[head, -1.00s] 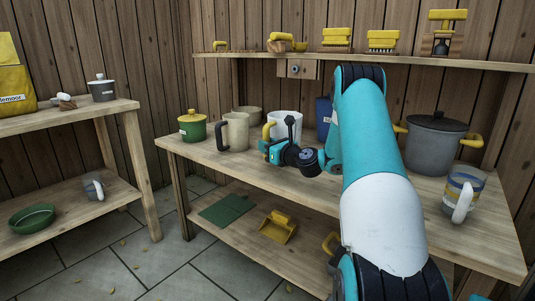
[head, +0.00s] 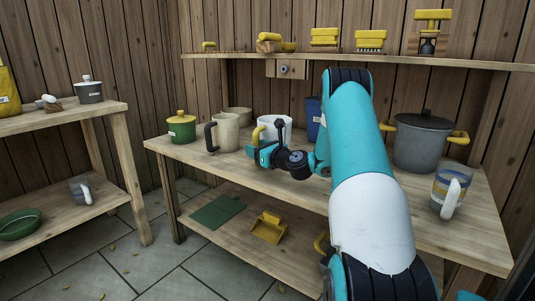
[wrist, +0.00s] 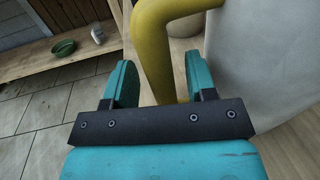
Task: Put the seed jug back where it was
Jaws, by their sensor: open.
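A white jug with a yellow handle (head: 275,128) stands on the upper bench top, partly hidden behind my gripper (head: 261,156). No label shows on it, so I cannot tell whether it is the seed jug. In the wrist view my gripper (wrist: 158,82) is open, with a teal finger on either side of the yellow handle (wrist: 158,45). The jug's pale wall (wrist: 262,65) fills the right side there. I cannot tell whether either finger touches the handle.
A beige jug (head: 223,133) and a green lidded pot (head: 181,130) stand left of the white jug. A blue container (head: 313,118) is close behind my arm. A grey pot (head: 422,145) and a striped mug (head: 449,190) stand right. Bare bench (head: 250,174) lies in front.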

